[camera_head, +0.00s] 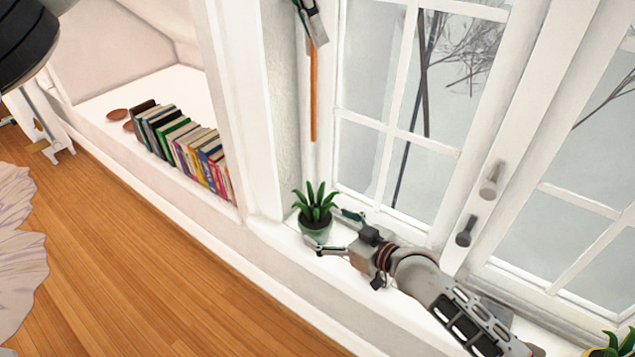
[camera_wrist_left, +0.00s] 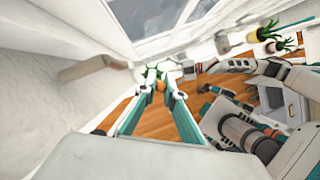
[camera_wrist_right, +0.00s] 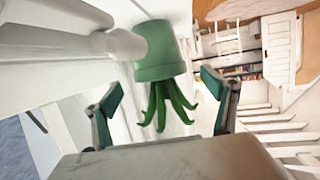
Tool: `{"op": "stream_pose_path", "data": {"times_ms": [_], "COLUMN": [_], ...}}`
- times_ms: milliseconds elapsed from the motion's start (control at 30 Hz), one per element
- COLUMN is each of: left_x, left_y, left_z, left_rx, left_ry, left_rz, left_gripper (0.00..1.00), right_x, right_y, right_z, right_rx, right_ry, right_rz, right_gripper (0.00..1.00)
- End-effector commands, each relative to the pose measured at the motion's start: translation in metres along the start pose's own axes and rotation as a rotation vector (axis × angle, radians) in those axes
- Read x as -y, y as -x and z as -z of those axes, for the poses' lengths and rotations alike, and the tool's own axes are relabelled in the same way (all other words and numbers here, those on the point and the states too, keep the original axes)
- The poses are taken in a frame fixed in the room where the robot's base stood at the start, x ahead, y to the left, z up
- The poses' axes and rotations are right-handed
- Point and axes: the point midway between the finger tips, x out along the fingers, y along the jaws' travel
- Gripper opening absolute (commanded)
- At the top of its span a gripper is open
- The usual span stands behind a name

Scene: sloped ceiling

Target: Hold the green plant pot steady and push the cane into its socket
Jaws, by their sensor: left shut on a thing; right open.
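The green plant pot (camera_head: 315,234), with spiky green leaves, stands upright on the white window sill. It also shows, upside down, in the right wrist view (camera_wrist_right: 160,52). My right gripper (camera_head: 334,231) is open beside the pot, its fingers apart on either side. My left gripper (camera_head: 310,24) is high above and shut on the orange cane (camera_head: 314,98), which hangs nearly vertical. The cane's lower end is above the pot's leaves, apart from them. In the left wrist view the cane appears nearly end-on. I cannot make out the socket; the leaves cover the pot's top.
The sill (camera_head: 380,310) runs along the window, whose handles (camera_head: 466,232) stick out near my right arm. A row of books (camera_head: 185,147) lies in the alcove to the left. Another plant (camera_head: 620,343) stands at the bottom right corner.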

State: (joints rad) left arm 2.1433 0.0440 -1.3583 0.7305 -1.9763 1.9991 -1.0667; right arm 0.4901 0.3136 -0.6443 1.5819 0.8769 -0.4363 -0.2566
Motion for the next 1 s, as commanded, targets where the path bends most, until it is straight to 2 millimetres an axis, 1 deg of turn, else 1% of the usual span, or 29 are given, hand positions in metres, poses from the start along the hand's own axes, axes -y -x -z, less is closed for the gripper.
{"op": "stream_pose_path", "data": {"times_ms": [33,100,300,500,767,800,867,900,967,1000], "left_x": [0.000,0.000,0.000,0.000,0.000,0.000,0.000,0.000,0.000,0.000], "left_y": [0.000,0.000,0.000,0.000,0.000,0.000,0.000,0.000,0.000,0.000], "left_z": [0.000,0.000,0.000,0.000,0.000,0.000,0.000,0.000,0.000,0.000], "left_rx": [0.000,0.000,0.000,0.000,0.000,0.000,0.000,0.000,0.000,0.000], "left_ry": [0.000,0.000,0.000,0.000,0.000,0.000,0.000,0.000,0.000,0.000], "left_rz": [0.000,0.000,0.000,0.000,0.000,0.000,0.000,0.000,0.000,0.000], "left_gripper": [0.00,0.00,0.00,0.00,0.00,0.00,0.00,0.00,0.00,0.00], "right_x": [0.000,0.000,0.000,0.000,0.000,0.000,0.000,0.000,0.000,0.000], "right_y": [-0.010,-0.022,-0.046,-0.056,-0.057,-0.056,-0.056,-0.056,-0.056,-0.056], "right_z": [0.001,0.000,0.000,0.000,0.000,0.000,0.000,0.000,0.000,0.000], "right_rx": [-0.001,0.000,0.000,0.000,0.000,0.000,0.000,0.000,0.000,0.000], "right_ry": [-0.001,-0.001,-0.001,0.000,0.001,0.001,0.001,0.001,0.001,0.001], "right_rz": [0.000,0.000,0.000,-0.001,-0.001,-0.001,-0.001,-0.001,-0.001,-0.001], "right_gripper": [0.85,0.85,0.85,0.85,0.85,0.80,0.64,0.54,0.38,0.28]}}
